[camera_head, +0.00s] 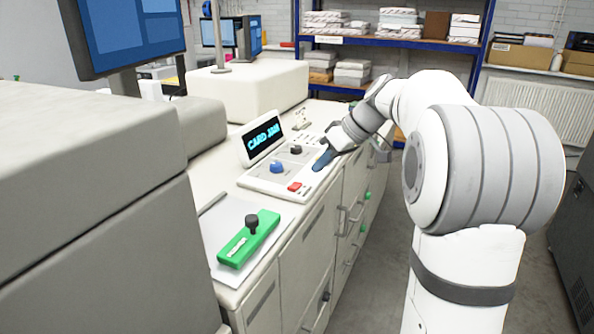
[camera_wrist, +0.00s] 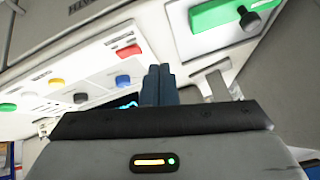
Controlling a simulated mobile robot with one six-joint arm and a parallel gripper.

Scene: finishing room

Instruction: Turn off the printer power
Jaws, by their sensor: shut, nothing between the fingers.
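The printer's control panel (camera_head: 262,181) is a sloped white box on the cabinet top, with a small screen (camera_head: 263,136) reading "CARD JAM". A red switch (camera_head: 294,187) sits at its near front corner, with a blue knob (camera_head: 277,166) and a black knob (camera_head: 295,150) farther back. The wrist view shows the red switch (camera_wrist: 128,50), the blue knob (camera_wrist: 123,80), a yellow button (camera_wrist: 57,82) and a green button (camera_wrist: 8,107). My gripper (camera_head: 322,160) is shut and empty, over the panel's right edge beyond the red switch. I cannot tell whether it touches. Panel labels are unreadable.
A green bar with a black knob (camera_head: 238,248) lies on a pale plate nearer me; it also shows in the wrist view (camera_wrist: 215,15). A large grey machine (camera_head: 90,190) and a monitor (camera_head: 125,35) stand at left.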

